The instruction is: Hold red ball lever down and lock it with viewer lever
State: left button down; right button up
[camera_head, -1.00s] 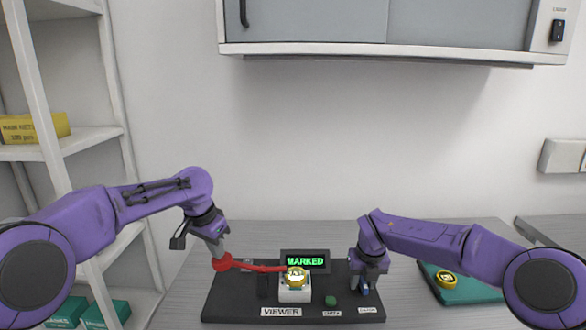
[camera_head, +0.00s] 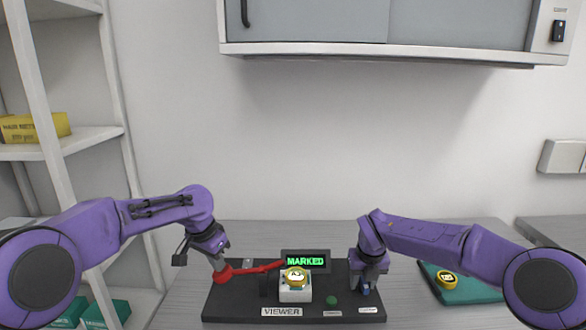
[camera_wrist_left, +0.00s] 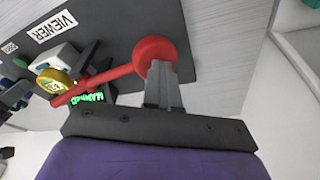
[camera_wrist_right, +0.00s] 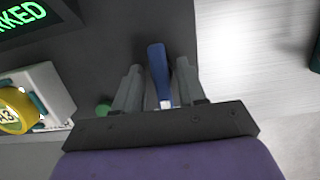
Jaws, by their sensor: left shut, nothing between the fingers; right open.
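The red ball lever (camera_head: 252,269) slopes down to its ball (camera_head: 223,272) at the left of the black instrument base (camera_head: 240,306). My left gripper (camera_head: 219,265) is shut and empty, its fingertips at the top of the ball; in the left wrist view they overlap the red ball (camera_wrist_left: 154,58). A blue lever (camera_wrist_right: 158,75) stands at the right end of the base. My right gripper (camera_wrist_right: 160,85) is open, its fingers on either side of the blue lever. The "VIEWER" label (camera_head: 282,312) is on the front of the base.
The display (camera_head: 305,261) reads "MARKED". A green button (camera_head: 331,300) is near the blue lever. Another yellow puck (camera_head: 446,278) lies on a teal tray (camera_head: 470,292) at right.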

pick_arm(q)
jog(key=shift+d+f, duration=0.1)
jog(key=shift+f, duration=0.5)
pick_arm(e)
jog(key=c, duration=0.6)
jog(key=n, duration=0.4)
jog(key=shift+n+y, duration=0.4)
